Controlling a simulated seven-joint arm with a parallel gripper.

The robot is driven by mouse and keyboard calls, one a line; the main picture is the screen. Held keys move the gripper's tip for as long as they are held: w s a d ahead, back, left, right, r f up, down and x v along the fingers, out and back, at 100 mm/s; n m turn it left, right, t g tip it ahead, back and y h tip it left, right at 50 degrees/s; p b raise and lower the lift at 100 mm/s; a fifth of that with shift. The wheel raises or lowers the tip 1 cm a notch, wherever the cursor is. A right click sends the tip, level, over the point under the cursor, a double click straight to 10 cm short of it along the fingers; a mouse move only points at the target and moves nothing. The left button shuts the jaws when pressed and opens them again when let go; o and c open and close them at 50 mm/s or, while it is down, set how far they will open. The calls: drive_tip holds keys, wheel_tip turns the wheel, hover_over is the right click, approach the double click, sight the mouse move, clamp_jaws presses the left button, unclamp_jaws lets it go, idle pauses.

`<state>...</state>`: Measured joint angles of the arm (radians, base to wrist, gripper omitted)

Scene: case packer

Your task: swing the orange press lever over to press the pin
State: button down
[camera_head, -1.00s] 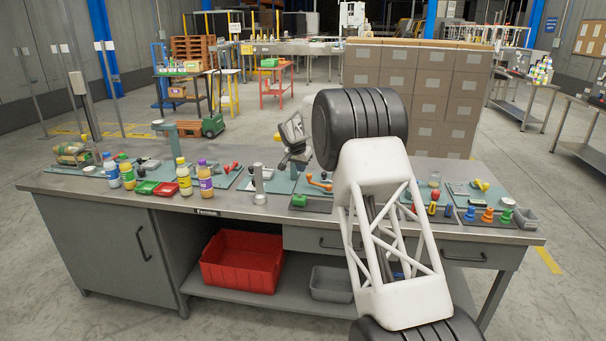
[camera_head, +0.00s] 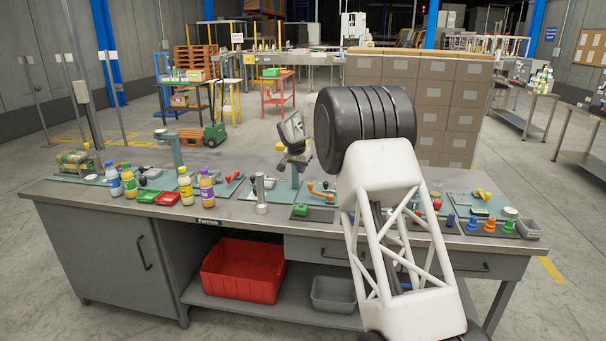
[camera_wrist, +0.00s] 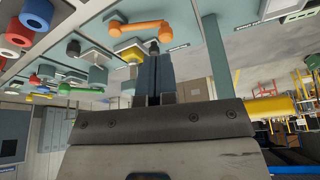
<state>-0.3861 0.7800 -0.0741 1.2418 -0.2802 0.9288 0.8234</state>
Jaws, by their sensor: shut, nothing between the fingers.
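The orange lever (camera_wrist: 140,27) shows at the top of the wrist view, lying over a pale plate, with a round hub at its left end. In the head view an orange lever (camera_head: 322,191) stands on the bench just left of my arm. My gripper (camera_wrist: 154,62) is shut and empty, its two dark fingers side by side. The fingertips appear just below the lever in the wrist picture; I cannot tell whether they touch it. A small dark knob (camera_wrist: 154,46) shows at the fingertips; I cannot tell whether it is the pin. My arm hides the gripper in the head view.
The grey bench (camera_head: 85,194) carries many fixtures. Several bottles, including a yellow one (camera_head: 186,190), stand left. A grey post (camera_head: 261,190) stands left of the lever.

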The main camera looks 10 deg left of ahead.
sight(310, 185)
drive_tip(key=shift+s+n, duration=0.4)
drive_tip(key=shift+s, duration=0.3)
drive_tip(key=shift+f, duration=0.1)
drive_tip(key=x, duration=1)
drive_tip(key=shift+w+d+f, duration=0.1)
drive_tip(key=shift+w+d, duration=0.1)
drive_tip(key=shift+w, duration=0.75)
drive_tip(key=shift+w+d, duration=0.2)
drive_tip(key=shift+w, duration=0.8)
drive_tip(key=shift+w, duration=0.1)
drive_tip(key=shift+w+d+m, duration=0.15)
drive_tip(key=shift+w+m, duration=0.35)
drive_tip(key=shift+w, duration=0.15)
drive_tip(key=shift+f, duration=0.1)
